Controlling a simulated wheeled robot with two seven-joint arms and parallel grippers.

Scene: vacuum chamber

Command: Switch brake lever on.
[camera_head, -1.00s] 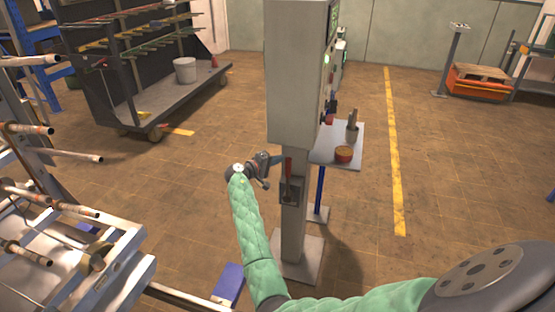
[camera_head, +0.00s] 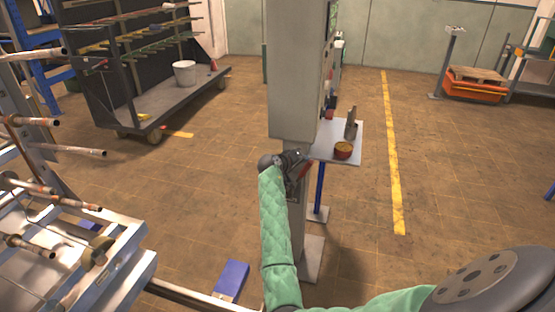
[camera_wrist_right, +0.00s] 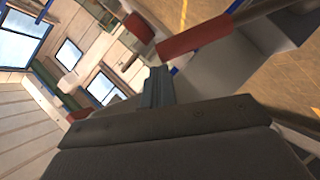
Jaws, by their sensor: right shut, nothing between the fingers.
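The brake lever has a red grip (camera_head: 305,169) and is mounted on the front of the grey post (camera_head: 297,225), below the tall cabinet. It leans to the upper right in the head view. My right gripper (camera_head: 301,156) is shut and empty, right at the lever, and covers part of it and its mount. In the right wrist view the red grip (camera_wrist_right: 195,37) lies just beyond my shut fingers (camera_wrist_right: 156,88), on a grey rod. I cannot tell whether they touch. My left gripper is out of view.
The grey cabinet (camera_head: 294,70) stands directly above the lever. A small shelf (camera_head: 325,152) with a red round container (camera_head: 343,150) is right behind the post. A metal frame with pipes (camera_head: 75,250) is at the left.

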